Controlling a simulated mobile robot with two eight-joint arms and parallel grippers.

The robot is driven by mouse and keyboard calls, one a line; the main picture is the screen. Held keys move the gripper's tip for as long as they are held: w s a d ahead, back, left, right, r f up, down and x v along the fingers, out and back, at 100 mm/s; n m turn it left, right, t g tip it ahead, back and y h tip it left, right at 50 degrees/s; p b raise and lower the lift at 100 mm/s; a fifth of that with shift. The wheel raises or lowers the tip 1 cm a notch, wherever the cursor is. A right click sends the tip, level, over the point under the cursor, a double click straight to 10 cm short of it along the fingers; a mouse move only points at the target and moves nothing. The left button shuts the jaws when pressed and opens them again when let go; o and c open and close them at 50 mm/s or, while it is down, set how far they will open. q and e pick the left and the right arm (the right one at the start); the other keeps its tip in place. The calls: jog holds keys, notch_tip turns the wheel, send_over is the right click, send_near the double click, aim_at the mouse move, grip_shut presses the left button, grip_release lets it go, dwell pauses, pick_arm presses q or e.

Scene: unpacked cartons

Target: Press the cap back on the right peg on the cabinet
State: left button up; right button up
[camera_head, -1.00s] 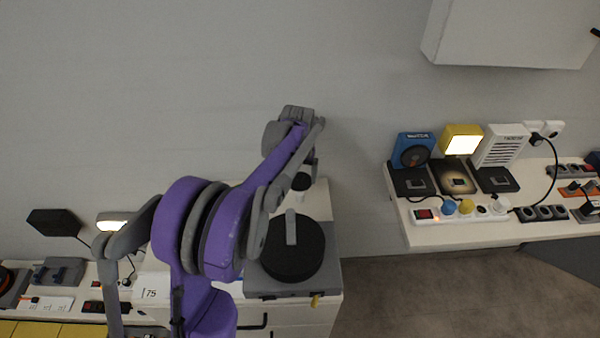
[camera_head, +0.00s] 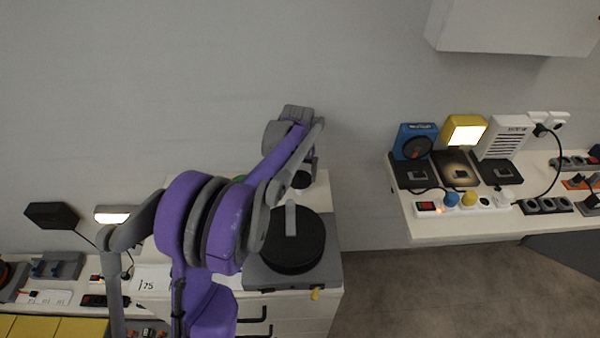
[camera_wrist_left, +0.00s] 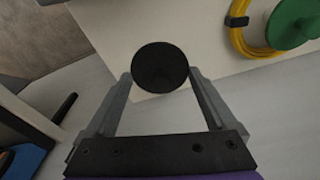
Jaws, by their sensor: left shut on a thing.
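My left gripper (camera_head: 302,178) reaches down over the back right part of the white cabinet (camera_head: 322,203). It is shut on a round black cap (camera_head: 301,180), which shows at the fingertips. In the left wrist view the cap (camera_wrist_left: 160,67) is a plain black disc between the two fingertips (camera_wrist_left: 160,80), seen against the white cabinet top (camera_wrist_left: 130,30) near its edge. The right peg is not visible; whether the cap touches it cannot be told. My right gripper is not in view.
A grey device with a large black disc (camera_head: 293,243) stands in front of the gripper on the cabinet. A green round thing (camera_wrist_left: 295,22) and a yellow cable coil (camera_wrist_left: 240,38) lie nearby. A shelf with several devices (camera_head: 440,232) is to the right.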

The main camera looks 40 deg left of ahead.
pick_arm(q)
jog(key=shift+f+b, duration=0.5)
jog(key=shift+f, duration=0.35)
jog(key=o, duration=1.2)
jog(key=shift+c, duration=0.2)
jog(key=shift+r, duration=0.15)
jog(key=shift+r+p, duration=2.35)
jog(key=shift+r, duration=1.1)
grip_shut()
